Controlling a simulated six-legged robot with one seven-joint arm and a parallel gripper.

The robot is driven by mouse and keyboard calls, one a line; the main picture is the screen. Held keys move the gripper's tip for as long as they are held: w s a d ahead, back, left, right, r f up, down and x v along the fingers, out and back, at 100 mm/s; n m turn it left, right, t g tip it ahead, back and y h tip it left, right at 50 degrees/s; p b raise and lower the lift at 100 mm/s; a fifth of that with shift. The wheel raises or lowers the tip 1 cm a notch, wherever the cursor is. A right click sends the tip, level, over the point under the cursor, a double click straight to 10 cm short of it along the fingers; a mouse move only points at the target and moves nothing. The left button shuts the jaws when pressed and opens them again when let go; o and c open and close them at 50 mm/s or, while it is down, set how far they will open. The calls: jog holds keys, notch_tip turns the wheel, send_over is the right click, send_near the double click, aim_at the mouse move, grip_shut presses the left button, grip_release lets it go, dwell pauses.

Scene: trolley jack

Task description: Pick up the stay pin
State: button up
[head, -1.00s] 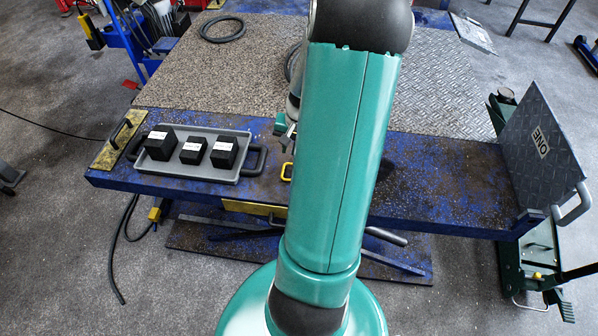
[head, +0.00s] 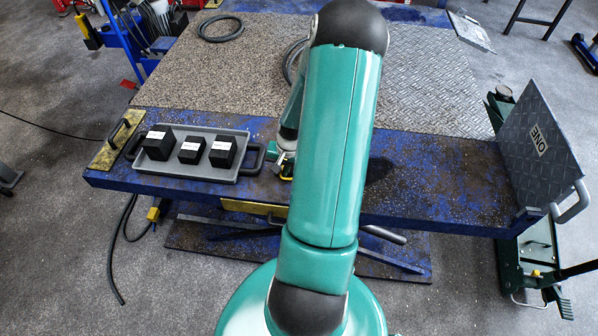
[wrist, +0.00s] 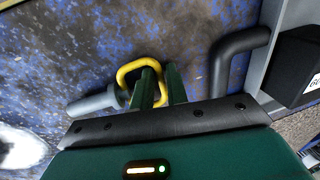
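The stay pin (wrist: 95,103) has a grey shaft and a yellow loop handle. It lies on the worn blue bench surface. In the wrist view its loop is at the fingertips, with one side of the loop between them. My gripper (wrist: 162,72) has two green fingers with a narrow gap between them, and it looks open around that side of the loop. The left finger hides part of the loop. In the head view my gripper (head: 284,164) is low over the bench, right of the tray, and mostly hides the pin.
A grey tray (head: 186,171) with three black labelled blocks stands just left of the pin. Its dark handle (wrist: 233,48) is close beside my gripper in the wrist view. A checker-plate panel marked ONE (head: 541,140) stands at the right. The bench's right part is clear.

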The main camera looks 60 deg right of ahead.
grip_shut()
jog(key=shift+r, duration=0.15)
